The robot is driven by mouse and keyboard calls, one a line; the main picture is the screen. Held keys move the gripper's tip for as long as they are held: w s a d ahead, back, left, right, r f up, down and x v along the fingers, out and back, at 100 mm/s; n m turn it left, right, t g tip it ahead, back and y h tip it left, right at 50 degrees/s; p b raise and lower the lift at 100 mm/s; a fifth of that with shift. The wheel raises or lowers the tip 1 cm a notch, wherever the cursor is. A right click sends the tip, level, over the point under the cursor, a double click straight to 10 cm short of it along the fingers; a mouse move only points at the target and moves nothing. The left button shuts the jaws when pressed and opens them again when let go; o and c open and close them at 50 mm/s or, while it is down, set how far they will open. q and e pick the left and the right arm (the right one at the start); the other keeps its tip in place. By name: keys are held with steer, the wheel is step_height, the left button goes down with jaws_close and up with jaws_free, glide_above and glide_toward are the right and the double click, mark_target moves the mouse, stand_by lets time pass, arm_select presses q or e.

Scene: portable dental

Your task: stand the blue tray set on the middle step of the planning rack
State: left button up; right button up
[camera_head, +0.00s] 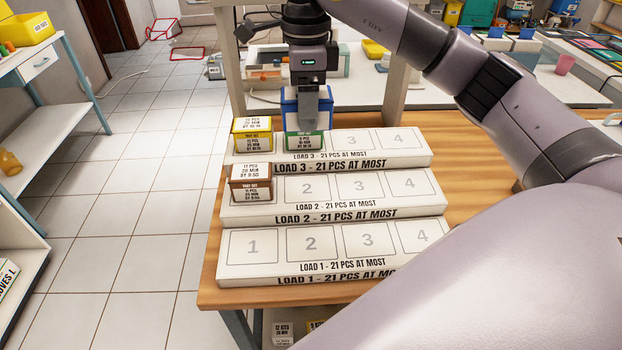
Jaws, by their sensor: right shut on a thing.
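The blue tray set (290,108) shows at the back of the planning rack, behind the green tray set. My right gripper (313,112) points down and is shut on it, covering part of its front. Whether it touches the table behind the rack I cannot tell. The planning rack (400,215) has three steps. Its middle step, marked LOAD 2, holds a brown tray set (251,188) on place 1; places 2, 3 and 4 are bare. My left gripper is not in view.
On the top step a yellow tray set (252,141) stands on place 1 and a green tray set (304,141) on place 2. The bottom step is empty. Pale posts (394,85) rise behind the rack. My right arm crosses above the wooden table (470,190) on the right.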

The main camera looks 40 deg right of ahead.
mark_target(308, 189)
step_height(308, 189, down, 16)
steer(key=shift+r, duration=0.15)
stand_by(0.3)
steer(key=shift+f, duration=0.2)
steer(key=o, duration=0.9)
steer(key=shift+r, duration=0.1)
step_height(308, 189, up, 12)
steer(key=shift+r+b, duration=0.15)
steer(key=shift+b, duration=0.25)
